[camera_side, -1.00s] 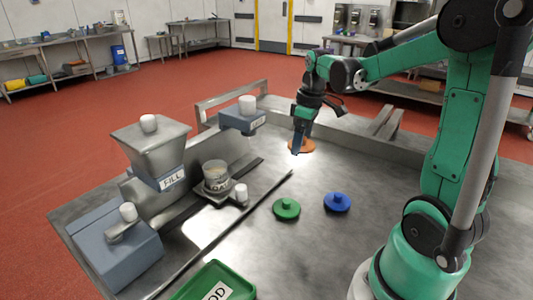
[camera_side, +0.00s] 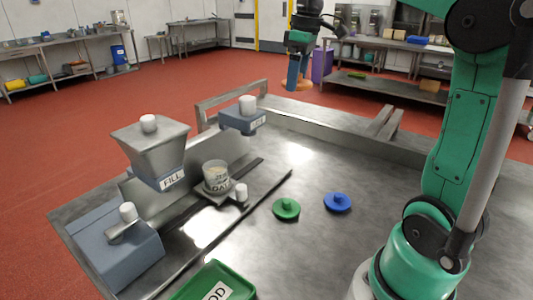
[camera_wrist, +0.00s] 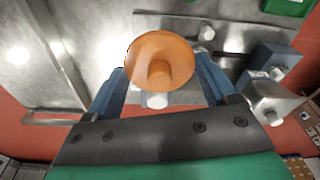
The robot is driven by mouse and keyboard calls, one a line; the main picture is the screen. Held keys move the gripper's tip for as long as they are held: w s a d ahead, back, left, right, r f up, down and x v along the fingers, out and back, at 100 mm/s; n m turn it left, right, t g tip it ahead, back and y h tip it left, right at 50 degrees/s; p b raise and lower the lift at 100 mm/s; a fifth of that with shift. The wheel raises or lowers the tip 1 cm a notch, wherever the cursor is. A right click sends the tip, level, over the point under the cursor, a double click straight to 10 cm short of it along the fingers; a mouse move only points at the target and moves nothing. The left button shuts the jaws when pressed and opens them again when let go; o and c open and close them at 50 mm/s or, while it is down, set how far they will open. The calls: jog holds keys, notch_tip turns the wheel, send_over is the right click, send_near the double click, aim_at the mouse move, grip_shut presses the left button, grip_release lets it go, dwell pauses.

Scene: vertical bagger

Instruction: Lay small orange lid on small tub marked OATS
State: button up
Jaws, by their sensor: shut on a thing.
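The small orange lid (camera_wrist: 161,58) is between the fingers of my gripper (camera_wrist: 160,88) in the wrist view, its knob toward the camera. In the side view my gripper (camera_side: 294,72) holds the orange lid (camera_side: 296,85) high above the bench, toward the far side. The small tub marked OATS (camera_side: 216,177) stands upright and open on a small stand at the machine, with pale contents inside. My gripper is well apart from the tub. In the wrist view the lid hides part of the bench.
A green lid (camera_side: 286,209) and a blue lid (camera_side: 337,202) lie on the steel bench. A green tray (camera_side: 213,282) is at the front. The FILL hopper (camera_side: 152,150) and a blue-grey sealing head (camera_side: 242,120) rise beside the tub.

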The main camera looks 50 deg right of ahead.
jog(key=w+a+n, duration=0.6)
jog(key=w+a, duration=0.7)
jog(key=shift+m+y, duration=0.3)
jog(key=shift+s+d+f, duration=0.1)
jog(key=shift+d+f, duration=0.05)
jog(key=shift+f, duration=3.95)
jog(key=shift+s+d+f, duration=0.1)
jog(key=shift+f, duration=4)
jog(key=shift+f, duration=0.3)
jog(key=o, duration=1.1)
jog(key=shift+c, duration=0.2)
